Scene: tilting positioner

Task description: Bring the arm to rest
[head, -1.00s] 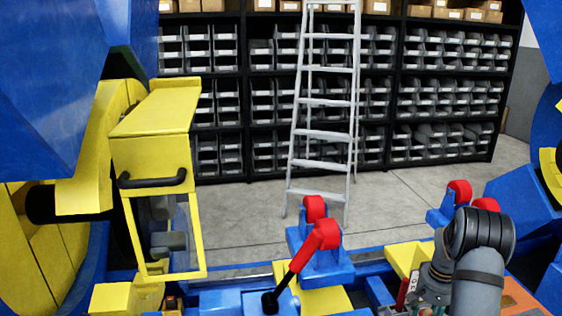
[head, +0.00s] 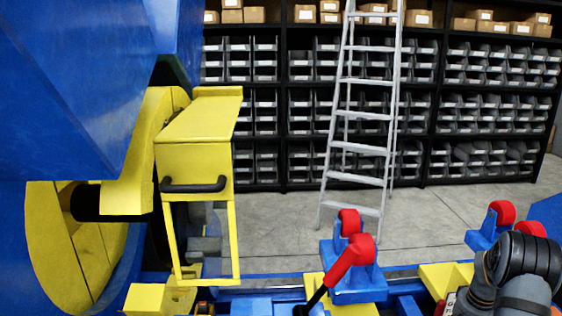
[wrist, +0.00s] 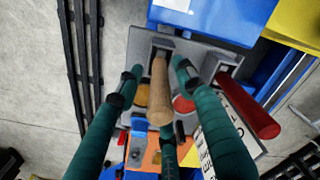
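My gripper (wrist: 158,70) shows in the wrist view with teal, dark-jointed fingers spread apart. It is open and points at a grey control panel (wrist: 142,45). A wooden-handled lever (wrist: 160,95) stands out from the panel between the fingers in the picture. I see gaps on both sides of the lever, and no finger is closed on it. My arm (head: 525,270) shows at the lower right of the head view; the gripper itself is out of that view.
A red handle (wrist: 250,108), a yellow button (wrist: 142,94) and a red button (wrist: 183,104) are near the lever. A blue positioner (head: 70,90) with a yellow box (head: 195,150) fills the left. Red-tipped blue clamps (head: 355,285) stand in front. Behind are a ladder (head: 360,115) and bin shelves (head: 460,120).

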